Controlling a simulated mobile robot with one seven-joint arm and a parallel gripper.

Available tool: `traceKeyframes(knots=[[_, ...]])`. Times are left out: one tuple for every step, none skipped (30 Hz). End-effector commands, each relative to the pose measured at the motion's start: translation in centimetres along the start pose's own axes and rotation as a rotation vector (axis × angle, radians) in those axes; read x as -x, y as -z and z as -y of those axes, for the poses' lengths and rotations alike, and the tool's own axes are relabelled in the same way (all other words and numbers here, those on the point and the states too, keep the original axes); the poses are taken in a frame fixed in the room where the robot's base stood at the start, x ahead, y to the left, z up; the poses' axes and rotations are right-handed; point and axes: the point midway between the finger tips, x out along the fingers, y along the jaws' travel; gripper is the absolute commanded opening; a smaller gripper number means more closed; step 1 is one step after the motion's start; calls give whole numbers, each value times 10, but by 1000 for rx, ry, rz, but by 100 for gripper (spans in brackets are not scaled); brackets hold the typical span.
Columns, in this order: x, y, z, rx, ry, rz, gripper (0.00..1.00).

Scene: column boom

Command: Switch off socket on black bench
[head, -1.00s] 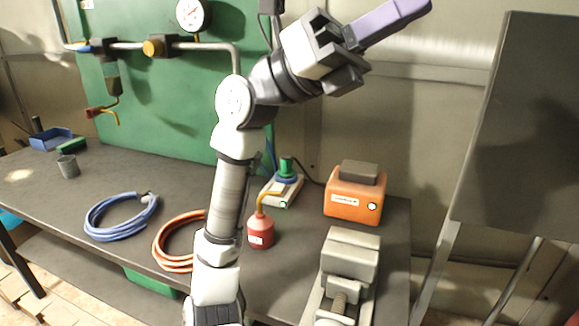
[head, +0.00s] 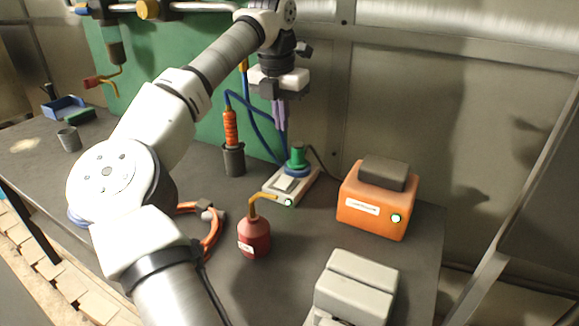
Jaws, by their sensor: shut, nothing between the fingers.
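A white socket block (head: 307,184) lies on the dark bench (head: 335,235) near its back. It has a pale rectangular part on top and a small lit green-white lamp at its front end. A green and blue plug (head: 297,158) stands in its back half. My gripper (head: 281,128) points down with its purple fingers shut and empty. In the picture it shows just above and left of the plug. I cannot tell its exact height over the bench.
A red oil can (head: 254,240) with a yellow spout stands in front of the socket, its spout close to it. An orange box (head: 372,212) with a lit button is to the right. A grey vise (head: 355,290) is at front right. An orange-handled tool (head: 231,128) stands in a grey cup (head: 233,160).

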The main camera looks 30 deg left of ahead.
Motion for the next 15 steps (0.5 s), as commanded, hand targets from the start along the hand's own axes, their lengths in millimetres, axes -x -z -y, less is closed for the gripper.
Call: traceKeyframes(knots=[[0, 0, 0, -1, 1, 1, 0], [0, 0, 1, -2, 2, 1, 0], [0, 0, 1, -2, 2, 1, 0], [-1, -1, 1, -2, 2, 2, 0], [-1, -1, 1, -2, 3, 2, 0], [-3, -1, 1, -3, 3, 2, 0], [-5, -1, 1, -3, 4, 2, 0], [-8, -1, 1, -3, 4, 2, 0], [-12, -1, 2, -4, 4, 2, 0], [-16, -1, 2, -4, 5, 1, 0], [-21, -1, 2, -4, 5, 1, 0], [-29, 0, 2, -5, 6, 0, 0], [-34, -1, 2, -5, 5, 1, 0], [-41, -1, 2, -5, 6, 0, 0], [-50, 0, 2, -5, 7, 0, 0]])
